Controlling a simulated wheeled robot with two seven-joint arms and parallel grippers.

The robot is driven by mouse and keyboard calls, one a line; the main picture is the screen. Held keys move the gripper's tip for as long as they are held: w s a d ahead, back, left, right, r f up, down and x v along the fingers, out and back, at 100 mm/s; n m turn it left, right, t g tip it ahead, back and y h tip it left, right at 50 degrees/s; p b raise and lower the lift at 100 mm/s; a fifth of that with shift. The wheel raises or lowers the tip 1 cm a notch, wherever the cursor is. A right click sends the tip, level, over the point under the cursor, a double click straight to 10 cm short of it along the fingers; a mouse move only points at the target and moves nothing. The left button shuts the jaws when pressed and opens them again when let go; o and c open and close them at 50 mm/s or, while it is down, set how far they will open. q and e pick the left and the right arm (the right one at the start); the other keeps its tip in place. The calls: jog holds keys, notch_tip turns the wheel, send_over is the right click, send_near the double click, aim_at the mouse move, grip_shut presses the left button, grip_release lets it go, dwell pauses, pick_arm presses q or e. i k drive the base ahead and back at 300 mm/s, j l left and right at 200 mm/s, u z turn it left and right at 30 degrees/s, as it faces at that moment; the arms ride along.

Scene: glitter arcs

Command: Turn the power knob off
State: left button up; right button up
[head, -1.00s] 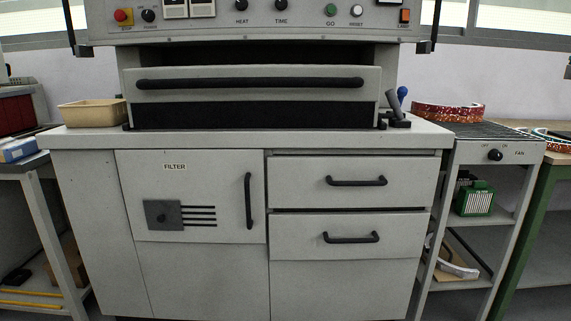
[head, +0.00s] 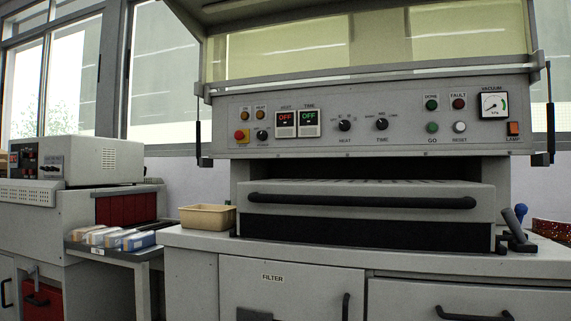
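The power knob (head: 262,135) is a small black knob at the left end of the machine's grey control panel (head: 470,142), just right of a red button on a yellow base (head: 241,136). Its label and pointer are too small to read. Neither of my grippers shows in the head view.
A black-handled drawer (head: 360,202) of the machine sits above the cabinet top. A tan tray (head: 208,217) stands left of it, and a blue-knobbed lever (head: 519,222) at the right. Another machine (head: 90,162) and several small boxes (head: 108,238) are at the left.

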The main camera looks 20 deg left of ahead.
aim_at(262, 134)
jog(key=i+j+u, duration=0.15)
jog(key=i, duration=0.45)
jog(key=i+j+u, duration=0.15)
jog(key=i, duration=0.5)
